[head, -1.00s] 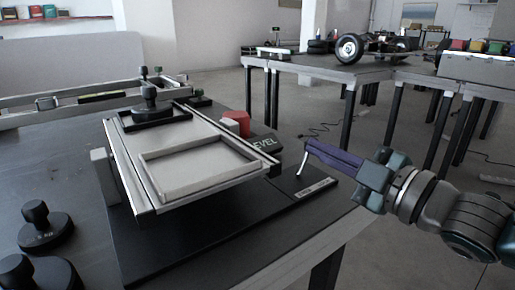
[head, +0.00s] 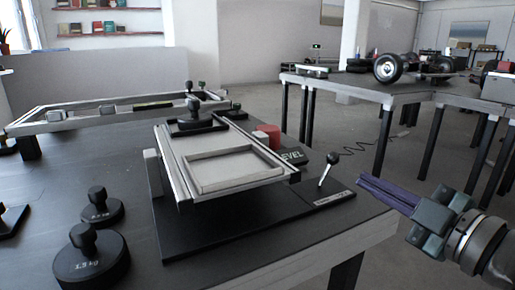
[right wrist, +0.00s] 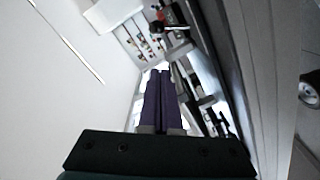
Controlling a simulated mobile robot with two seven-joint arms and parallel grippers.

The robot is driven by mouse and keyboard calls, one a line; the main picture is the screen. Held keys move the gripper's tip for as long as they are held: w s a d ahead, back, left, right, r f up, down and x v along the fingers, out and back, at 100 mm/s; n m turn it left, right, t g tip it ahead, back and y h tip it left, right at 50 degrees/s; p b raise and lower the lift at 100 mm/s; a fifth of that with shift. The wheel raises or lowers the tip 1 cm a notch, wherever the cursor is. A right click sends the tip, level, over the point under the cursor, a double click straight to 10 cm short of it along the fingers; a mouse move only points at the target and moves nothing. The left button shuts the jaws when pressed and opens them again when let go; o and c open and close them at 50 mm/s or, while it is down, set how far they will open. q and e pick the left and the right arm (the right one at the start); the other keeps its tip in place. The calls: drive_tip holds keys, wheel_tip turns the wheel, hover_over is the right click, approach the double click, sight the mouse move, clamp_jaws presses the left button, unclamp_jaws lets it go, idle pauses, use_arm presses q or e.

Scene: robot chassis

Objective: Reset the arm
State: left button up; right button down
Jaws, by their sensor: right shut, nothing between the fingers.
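My right gripper (head: 362,184) is at the right of the head view, with its long purple fingers pointing left toward the table. The fingers lie together and hold nothing. They also show in the right wrist view (right wrist: 161,75), side by side. The gripper is beyond the table's right edge, to the right of the black lever (head: 328,168) and apart from it. My left gripper is not in the head view.
A grey table (head: 60,170) bears a tilted metal frame fixture (head: 178,165) on a black base plate (head: 225,232). A red knob (head: 268,133), black weights (head: 90,262) and a long rail frame (head: 75,120) are on it. Another table (head: 350,84) carries a wheeled chassis. Open floor lies between.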

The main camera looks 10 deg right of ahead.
drive_tip(key=s+a+r+m+g+h+p, duration=0.15)
drive_tip(key=s+r+m+g+p, duration=0.25)
drive_tip(key=s+r+p, duration=0.45)
drive_tip(key=s+a+r+m+g+h+p, duration=0.1)
drive_tip(key=s+r+m+g+h+p, duration=0.3)
drive_tip(key=s+p, duration=0.6)
drive_tip(key=s+a+r+m+g+h+p, duration=0.1)
drive_tip(key=s+r+m+g+p, duration=0.4)
drive_tip(key=s+r+p, duration=0.45)
wheel_tip(320, 180, up, 34)
drive_tip(key=p, duration=3.4)
drive_tip(key=shift+s+f, duration=0.15)
drive_tip(key=shift+s, duration=0.2)
